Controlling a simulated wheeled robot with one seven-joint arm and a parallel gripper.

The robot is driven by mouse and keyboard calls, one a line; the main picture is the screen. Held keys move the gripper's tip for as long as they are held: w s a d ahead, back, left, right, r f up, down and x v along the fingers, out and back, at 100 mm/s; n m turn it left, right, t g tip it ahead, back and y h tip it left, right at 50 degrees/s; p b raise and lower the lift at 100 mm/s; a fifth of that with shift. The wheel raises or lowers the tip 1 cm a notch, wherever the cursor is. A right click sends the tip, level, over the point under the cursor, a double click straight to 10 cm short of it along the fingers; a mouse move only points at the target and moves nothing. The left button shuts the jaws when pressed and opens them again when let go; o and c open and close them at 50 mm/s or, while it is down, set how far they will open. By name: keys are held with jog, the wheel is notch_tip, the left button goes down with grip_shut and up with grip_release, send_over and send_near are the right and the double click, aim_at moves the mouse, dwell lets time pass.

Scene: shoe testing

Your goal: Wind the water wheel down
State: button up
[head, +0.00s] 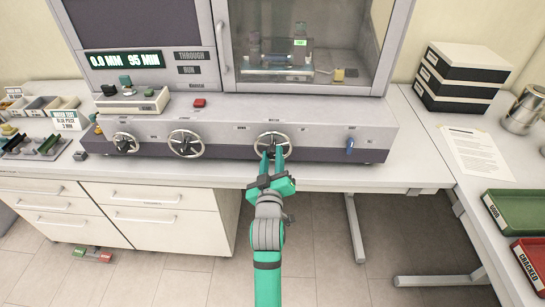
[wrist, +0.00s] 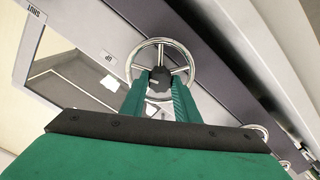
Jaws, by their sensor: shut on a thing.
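A machine with a glass-fronted chamber stands on the bench, with several spoked metal handwheels along its lower front panel. My gripper (head: 268,157) is at the right-hand handwheel (head: 272,135) of the head view. In the wrist view my gripper's green fingers (wrist: 160,88) are shut on the dark hub of the handwheel (wrist: 162,45), inside its chrome rim. A label reading "UP" (wrist: 107,56) is beside the wheel. The fingers hide part of the hub and the lower rim.
Two more handwheels (head: 186,143) and (head: 125,142) are to the left. A blue lever (head: 350,145) is to the right and a red button (head: 199,103) is above. Green (head: 518,215) and red (head: 530,258) trays lie on the right bench.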

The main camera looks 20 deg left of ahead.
jog(key=shift+n, duration=1)
jog(key=o, duration=1)
jog(key=shift+o, duration=0.2)
jog(key=v, duration=1.1)
jog(key=shift+w, duration=0.1)
